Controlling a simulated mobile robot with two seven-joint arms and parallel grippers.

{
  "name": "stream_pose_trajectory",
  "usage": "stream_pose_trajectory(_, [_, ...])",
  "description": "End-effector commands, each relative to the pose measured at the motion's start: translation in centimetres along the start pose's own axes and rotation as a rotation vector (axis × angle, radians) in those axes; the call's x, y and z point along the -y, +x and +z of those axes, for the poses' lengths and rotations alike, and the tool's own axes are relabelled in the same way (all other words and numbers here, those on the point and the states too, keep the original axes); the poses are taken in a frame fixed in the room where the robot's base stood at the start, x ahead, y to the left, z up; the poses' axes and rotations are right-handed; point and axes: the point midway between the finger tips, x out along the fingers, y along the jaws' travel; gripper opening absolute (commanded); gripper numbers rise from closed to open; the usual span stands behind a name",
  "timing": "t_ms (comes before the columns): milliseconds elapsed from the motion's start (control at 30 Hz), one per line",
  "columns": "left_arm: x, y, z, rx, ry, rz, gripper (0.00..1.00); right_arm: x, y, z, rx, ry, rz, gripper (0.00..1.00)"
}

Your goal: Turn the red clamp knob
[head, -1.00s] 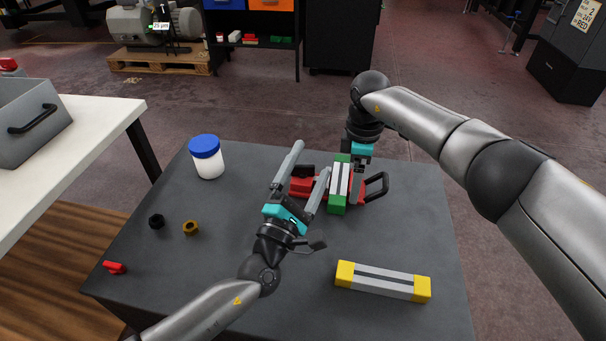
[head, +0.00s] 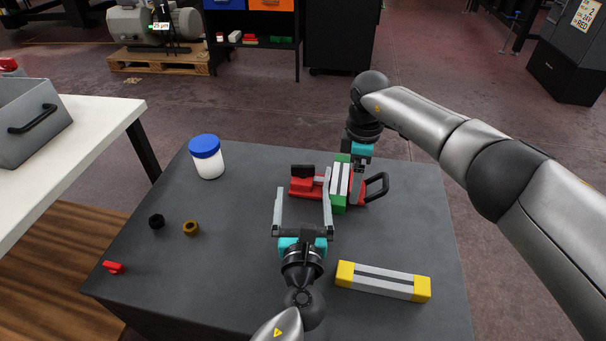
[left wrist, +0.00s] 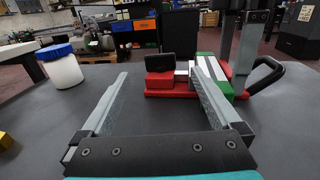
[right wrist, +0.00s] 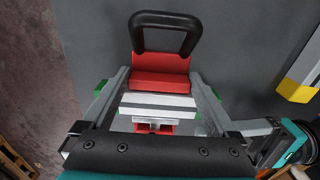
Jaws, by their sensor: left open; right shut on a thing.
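The red clamp (head: 304,187) lies on the dark table with a black loop handle (head: 377,186) at its right end. Its flat black knob (head: 303,170) stands at the left end, also visible in the left wrist view (left wrist: 159,62). A striped bar with green ends (head: 340,185) sits across the clamp. My left gripper (head: 303,190) is open and empty, its fingers pointing at the knob end, apart from the knob. My right gripper (right wrist: 160,84) is shut on the red clamp, its fingers either side of the red block near the handle.
A yellow-ended bar (head: 383,281) lies at the front right. A white jar with blue lid (head: 207,157), a black nut (head: 156,221), a brass nut (head: 191,228) and a small red part (head: 113,267) are on the left.

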Motion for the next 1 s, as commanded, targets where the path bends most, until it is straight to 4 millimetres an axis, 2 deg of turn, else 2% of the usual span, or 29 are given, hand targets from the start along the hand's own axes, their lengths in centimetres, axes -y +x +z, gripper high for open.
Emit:
stream_pose_trajectory(33, [0.0,1.1,0.2,0.003,0.000,0.001,0.97,-0.1,-0.1,0.0,-0.001,0.000,0.002,0.05])
stream_pose_trajectory(200, [0.0,3.9,0.2,0.003,0.001,0.000,0.97,-0.1,-0.1,0.0,-0.001,0.001,0.002,0.05])
stream_pose_trajectory(400, [0.0,6.0,0.0,0.001,0.002,0.000,0.97,-0.1,-0.1,0.0,-0.001,0.001,0.002,0.05])
stream_pose_trajectory(833, [0.0,6.7,0.0,0.000,0.002,-0.001,0.97,-0.1,-0.1,0.0,-0.001,0.001,0.002,0.05])
stream_pose_trajectory(1000, [0.0,6.7,0.0,0.000,0.002,-0.001,0.80,-0.1,-0.1,0.0,-0.001,0.001,0.002,0.05])
